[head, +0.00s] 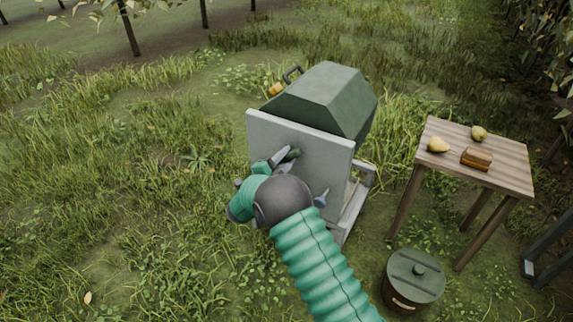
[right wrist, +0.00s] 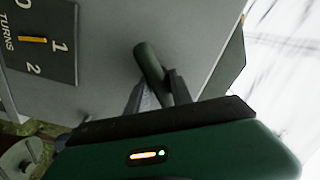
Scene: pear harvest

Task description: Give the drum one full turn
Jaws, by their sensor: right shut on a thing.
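The dark green faceted drum (head: 318,98) sits in a grey frame with a flat grey front panel (head: 322,150). A dark green crank handle (right wrist: 149,62) stands out from the panel in the right wrist view. My right gripper (head: 286,160) is shut on the handle, and its fingers (right wrist: 160,86) show on both sides of it. A dark dial marked TURNS (right wrist: 52,18) shows partly, with a yellow pointer (right wrist: 33,39) lying toward the 1. My arm and wrist hide part of the panel in the head view. My left gripper is not in view.
A wooden table (head: 505,178) on the right holds two yellow-green pears (head: 438,145) (head: 479,133) and a small brown box (head: 476,158). A lidded bin (head: 415,275) stands in front of it. A yellow thing (head: 276,89) is behind the drum. Grass on the left is open.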

